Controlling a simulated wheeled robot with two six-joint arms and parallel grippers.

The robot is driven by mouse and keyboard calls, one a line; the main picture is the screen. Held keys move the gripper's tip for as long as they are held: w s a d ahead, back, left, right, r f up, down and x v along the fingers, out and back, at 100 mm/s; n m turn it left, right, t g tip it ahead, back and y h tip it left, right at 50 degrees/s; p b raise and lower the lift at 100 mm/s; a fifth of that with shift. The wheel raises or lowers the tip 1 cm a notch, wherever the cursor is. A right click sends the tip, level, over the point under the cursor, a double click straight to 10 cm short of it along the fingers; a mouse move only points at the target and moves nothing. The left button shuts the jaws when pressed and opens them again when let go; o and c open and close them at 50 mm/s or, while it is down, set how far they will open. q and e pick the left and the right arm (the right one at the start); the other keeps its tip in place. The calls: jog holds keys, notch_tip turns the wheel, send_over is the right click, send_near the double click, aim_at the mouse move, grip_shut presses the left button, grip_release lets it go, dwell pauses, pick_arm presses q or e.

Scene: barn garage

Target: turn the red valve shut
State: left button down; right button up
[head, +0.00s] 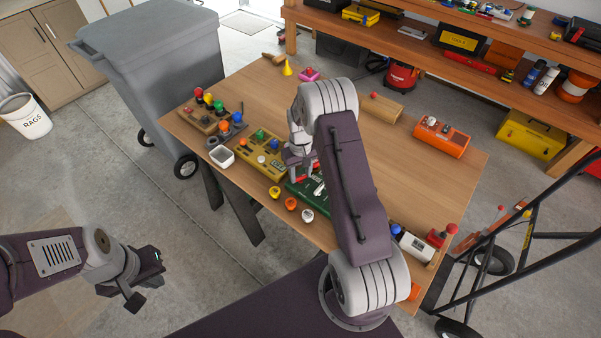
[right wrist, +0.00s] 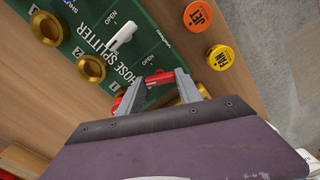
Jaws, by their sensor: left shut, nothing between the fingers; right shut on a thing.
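The green hose splitter board (head: 296,187) lies on the wooden table, largely hidden by my right arm in the head view. In the right wrist view the board (right wrist: 92,22) shows a white lever (right wrist: 124,31), OPEN markings and brass outlets. The red valve lever (right wrist: 158,79) sits between the fingertips of my right gripper (right wrist: 161,82), which is shut on it. The lever's exact angle against its markings is partly hidden by the fingers. In the head view my right gripper (head: 300,157) is over the board. My left gripper (head: 147,281) is shut and empty, off the table's left side.
Yellow, orange and white round buttons (head: 291,204) lie along the near table edge. A grey wheeled bin (head: 155,70) and a hand truck (head: 500,245) flank the table.

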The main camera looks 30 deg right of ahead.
aim_at(300, 176)
jog(key=n, duration=0.5)
jog(key=shift+w, duration=0.1)
jog(key=shift+n, duration=0.3)
dwell(0.4)
jog(key=o, duration=1.4)
notch_tip(300, 176, up, 9)
jog(key=shift+r+b, duration=0.1)
jog(key=shift+b, duration=0.2)
jog(key=shift+a, duration=0.1)
